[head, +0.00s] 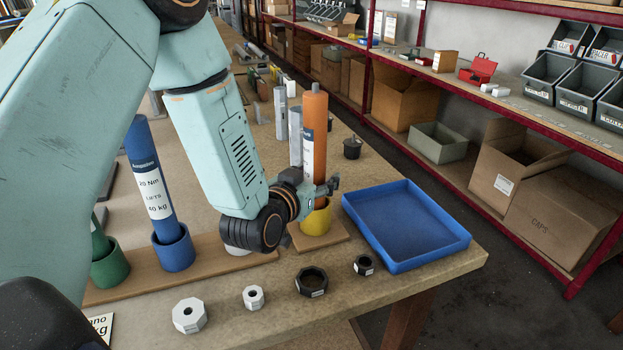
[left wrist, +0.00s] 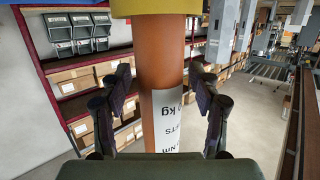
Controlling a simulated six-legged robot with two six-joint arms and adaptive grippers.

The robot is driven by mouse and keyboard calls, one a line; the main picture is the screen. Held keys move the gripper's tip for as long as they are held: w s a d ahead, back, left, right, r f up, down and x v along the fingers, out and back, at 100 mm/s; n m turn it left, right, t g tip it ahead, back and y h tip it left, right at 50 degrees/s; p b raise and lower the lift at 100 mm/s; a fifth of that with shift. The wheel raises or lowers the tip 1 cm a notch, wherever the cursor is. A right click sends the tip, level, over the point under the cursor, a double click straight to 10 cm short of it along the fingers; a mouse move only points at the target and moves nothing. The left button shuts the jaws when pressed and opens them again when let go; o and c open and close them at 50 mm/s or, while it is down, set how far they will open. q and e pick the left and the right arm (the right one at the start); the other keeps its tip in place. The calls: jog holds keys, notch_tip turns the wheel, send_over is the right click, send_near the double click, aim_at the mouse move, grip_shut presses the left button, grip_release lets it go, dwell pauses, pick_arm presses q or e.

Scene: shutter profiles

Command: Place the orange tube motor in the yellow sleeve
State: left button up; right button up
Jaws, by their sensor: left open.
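The orange tube motor (head: 319,135) stands upright with its lower end inside the yellow sleeve (head: 317,221), on a small wooden base near the table's front edge. My left gripper (head: 318,188) is beside the tube's lower part, just above the sleeve, and partly hides it. In the left wrist view, the open fingers of my left gripper (left wrist: 159,75) stand on either side of the orange tube (left wrist: 160,65), with gaps visible. The yellow sleeve (left wrist: 157,8) rings the tube at the top of that view. My right gripper is not in view.
A blue tray (head: 408,222) lies right of the sleeve. A blue tube (head: 150,180) stands in a blue sleeve (head: 174,248), beside a green sleeve (head: 110,266). Several nut-like rings, including a white one (head: 189,315), lie along the front edge. Grey tubes stand behind the orange one.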

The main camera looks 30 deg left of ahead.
pick_arm(q)
jog(key=s+r+p, duration=0.2)
jog(key=s+p, duration=0.5)
jog(key=s, duration=0.4)
jog(key=shift+s+d+r, duration=0.25)
jog(key=shift+s+r, duration=0.05)
jog(key=shift+s, duration=0.05)
dwell(0.4)
